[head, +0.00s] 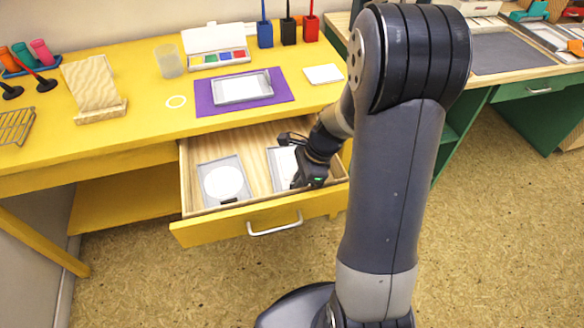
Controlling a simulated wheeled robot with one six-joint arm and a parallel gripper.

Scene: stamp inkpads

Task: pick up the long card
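The yellow drawer (258,172) is pulled open. On its right side lies a white piece that looks like a long card (285,163) in a grey-edged tray, partly hidden by my gripper. On its left side a round white card (223,183) lies in a grey square tray (205,168). My gripper (298,180) is inside or just above the right half of the drawer, over the white piece. Its fingers are dark and small, so I cannot tell whether they are open or touch the card.
A purple mat (203,98) with a metal-framed tray (242,88) lies on the yellow table (130,140). A squarish white card (323,74) is to its right. A paint box, cups and a wooden stand are behind and left. The drawer front has a white handle (275,226).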

